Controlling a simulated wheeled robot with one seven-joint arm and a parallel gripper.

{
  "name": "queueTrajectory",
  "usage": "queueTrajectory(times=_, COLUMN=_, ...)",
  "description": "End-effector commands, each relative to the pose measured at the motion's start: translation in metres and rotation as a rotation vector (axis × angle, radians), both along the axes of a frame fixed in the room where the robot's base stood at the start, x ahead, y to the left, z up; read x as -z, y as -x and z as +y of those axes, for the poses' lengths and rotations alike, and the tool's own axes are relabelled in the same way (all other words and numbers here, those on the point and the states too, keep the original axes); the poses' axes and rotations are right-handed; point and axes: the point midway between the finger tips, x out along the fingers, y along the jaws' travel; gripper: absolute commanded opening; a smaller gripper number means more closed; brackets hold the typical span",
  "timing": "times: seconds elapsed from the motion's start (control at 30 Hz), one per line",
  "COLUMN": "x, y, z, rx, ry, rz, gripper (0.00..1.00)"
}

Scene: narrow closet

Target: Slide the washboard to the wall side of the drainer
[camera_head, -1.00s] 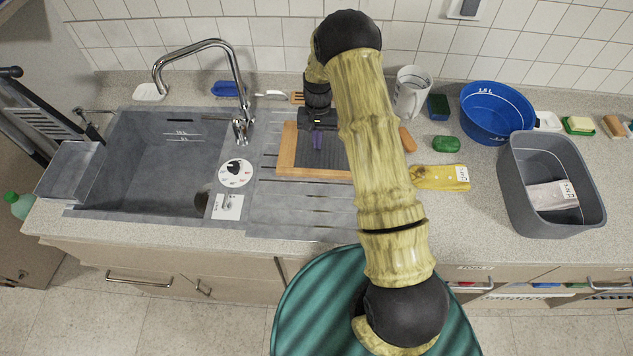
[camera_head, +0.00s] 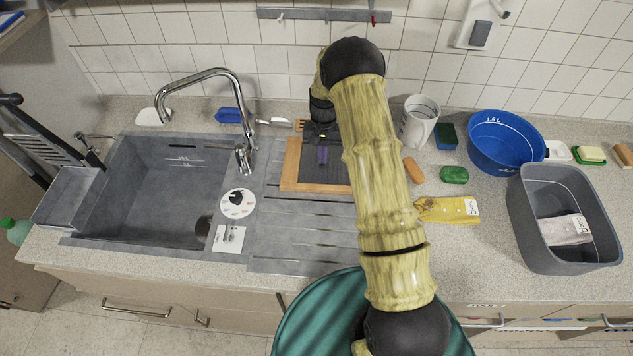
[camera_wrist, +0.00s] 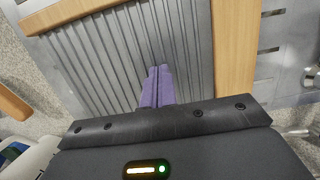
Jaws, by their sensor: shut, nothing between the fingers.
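The washboard (camera_head: 289,165) has a wooden frame around a dark grey ribbed plate. It lies flat on the wall-side part of the grey drainer (camera_head: 300,236), right of the sink. My gripper (camera_head: 322,157) is shut and empty, its purple fingers pointing down over the ribbed plate. In the wrist view, the gripper's fingertips (camera_wrist: 158,72) are at the ribs of the washboard (camera_wrist: 235,55), between the wooden bars; they seem to touch, but contact is not clear. My arm hides the washboard's right end in the head view.
The tap (camera_head: 243,155) stands left of the washboard. The drainer's front part is bare.

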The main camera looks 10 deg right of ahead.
Motion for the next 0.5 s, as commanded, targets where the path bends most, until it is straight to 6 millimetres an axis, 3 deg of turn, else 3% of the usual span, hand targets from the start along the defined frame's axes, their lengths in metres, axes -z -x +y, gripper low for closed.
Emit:
queueTrajectory(times=0.43, x=-0.015, y=0.001, z=0.005, rx=-0.009, ry=-0.001, rz=-0.003, gripper=0.00)
queueTrajectory(times=0.5, x=-0.009, y=-0.007, z=0.004, rx=-0.009, ry=-0.001, rz=-0.005, gripper=0.00)
